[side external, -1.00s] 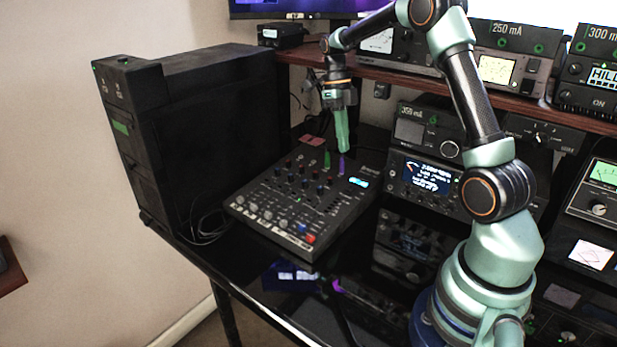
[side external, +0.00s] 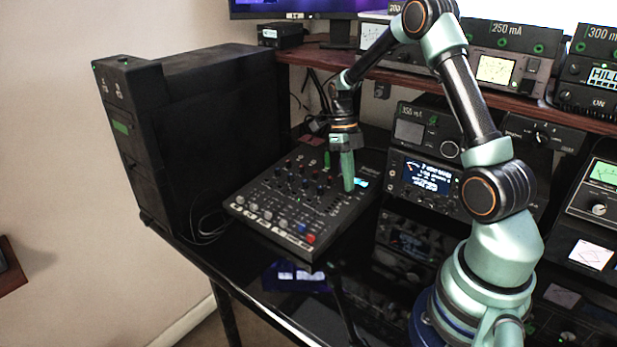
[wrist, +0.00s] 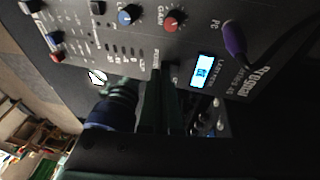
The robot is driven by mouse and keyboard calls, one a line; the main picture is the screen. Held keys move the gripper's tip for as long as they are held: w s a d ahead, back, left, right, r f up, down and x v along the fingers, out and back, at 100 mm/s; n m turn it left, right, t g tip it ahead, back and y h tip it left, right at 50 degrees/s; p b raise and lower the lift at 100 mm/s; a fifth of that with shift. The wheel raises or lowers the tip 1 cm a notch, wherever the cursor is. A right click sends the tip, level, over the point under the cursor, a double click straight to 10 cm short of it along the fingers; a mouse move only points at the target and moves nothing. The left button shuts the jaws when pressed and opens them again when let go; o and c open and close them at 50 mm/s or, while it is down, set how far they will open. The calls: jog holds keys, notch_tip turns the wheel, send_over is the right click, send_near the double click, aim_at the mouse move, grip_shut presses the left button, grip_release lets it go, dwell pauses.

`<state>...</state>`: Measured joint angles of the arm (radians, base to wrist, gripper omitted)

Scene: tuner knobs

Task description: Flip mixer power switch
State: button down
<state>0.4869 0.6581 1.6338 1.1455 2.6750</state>
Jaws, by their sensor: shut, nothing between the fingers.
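The mixer (side external: 262,205) is a dark console with rows of knobs and red and blue caps at its front, lying on the black desk. Its small lit display (side external: 361,183) is at the right side, and the display shows in the wrist view (wrist: 203,71). My gripper (side external: 348,188) is shut and empty, pointing down over the right part of the mixer beside the display. In the wrist view the fingers (wrist: 160,85) reach the panel near the display. I cannot tell whether they touch it.
A tall black cabinet (side external: 230,110) stands left of the mixer. A radio with a lit screen (side external: 428,177) stands to the right. A wooden shelf (side external: 370,72) with meters runs behind. A purple plug (wrist: 234,38) with a cable sits on the mixer.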

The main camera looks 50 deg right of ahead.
jog(key=shift+a+f, duration=0.2)
jog(key=shift+f, duration=0.05)
jog(key=shift+d, duration=0.1)
dwell(0.3)
